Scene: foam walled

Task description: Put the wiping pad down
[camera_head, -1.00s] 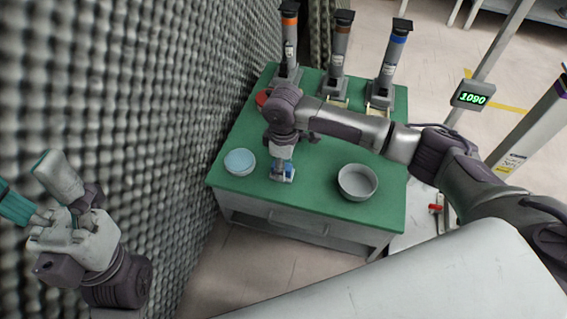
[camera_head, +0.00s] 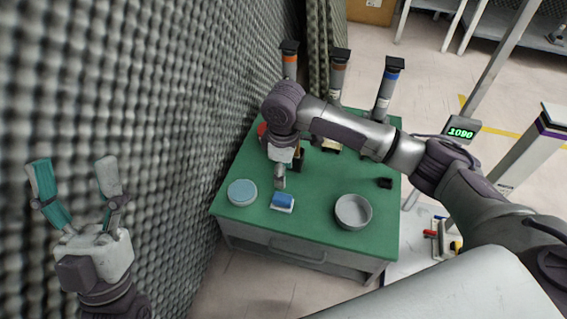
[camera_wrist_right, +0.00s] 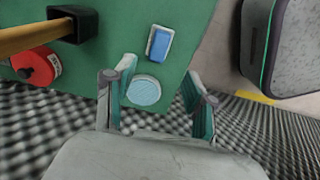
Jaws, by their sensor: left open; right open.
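The wiping pad (camera_head: 282,201), blue on a white base, lies on the green table (camera_head: 318,185) near its front edge. In the right wrist view the pad (camera_wrist_right: 159,43) lies flat, beyond the fingertips and clear of them. My right gripper (camera_head: 280,183) is above the table, just behind the pad in the head view, and it is open and empty. In the wrist view its two teal-lined fingers (camera_wrist_right: 160,88) are spread apart. My left gripper (camera_head: 75,180) is open and empty, raised in front of the foam wall, away from the table.
A round light-blue disc (camera_head: 242,192) lies left of the pad. A grey bowl (camera_head: 353,211) stands to the right. Several dispenser columns (camera_head: 384,92) stand at the back. A red round object (camera_wrist_right: 36,66) lies near a black holder (camera_wrist_right: 73,24). The foam wall (camera_head: 150,110) borders the table's left side.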

